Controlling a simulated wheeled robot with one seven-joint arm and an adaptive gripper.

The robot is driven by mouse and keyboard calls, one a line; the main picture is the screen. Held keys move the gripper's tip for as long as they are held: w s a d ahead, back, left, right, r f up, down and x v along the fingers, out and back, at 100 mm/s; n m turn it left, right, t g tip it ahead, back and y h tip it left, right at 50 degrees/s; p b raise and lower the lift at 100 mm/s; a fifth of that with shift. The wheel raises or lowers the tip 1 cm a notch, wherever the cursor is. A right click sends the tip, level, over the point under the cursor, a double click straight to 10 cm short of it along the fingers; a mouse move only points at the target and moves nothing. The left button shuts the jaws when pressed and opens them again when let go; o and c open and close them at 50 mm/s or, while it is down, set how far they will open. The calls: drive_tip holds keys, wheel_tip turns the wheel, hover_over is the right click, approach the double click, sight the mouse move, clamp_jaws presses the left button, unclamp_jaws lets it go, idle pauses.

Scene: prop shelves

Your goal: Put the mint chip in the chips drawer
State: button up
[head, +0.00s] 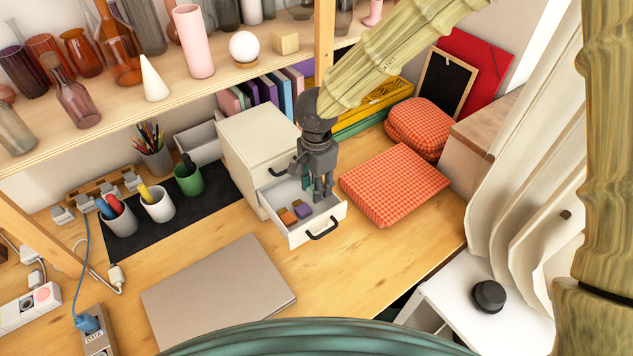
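The chips drawer (318,229) is the pulled-out lower drawer of a small cream cabinet, with a dark handle on its front. Inside lie an orange chip (288,217), a brownish-yellow chip (302,209) and a purple one beside it. A small teal-green patch, which looks like the mint chip (306,184), shows at the back of the drawer, just left of my gripper and partly hidden by it. My gripper (323,197) points down over the drawer's right side. Its fingers look apart, with nothing visible between the tips.
A red checked cushion (394,184) lies close to the drawer's right, with another behind it. A closed laptop (218,291) lies in front. Cups (158,206) stand on a dark mat at left. A shelf of glass vases overhangs the back. Bare wood lies right of the laptop.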

drive_tip(key=o, duration=0.4)
drive_tip(key=shift+r, duration=0.1)
wheel_tip(320, 180, up, 13)
drive_tip(key=b, duration=0.2)
drive_tip(key=shift+f, duration=0.2)
idle(0.5)
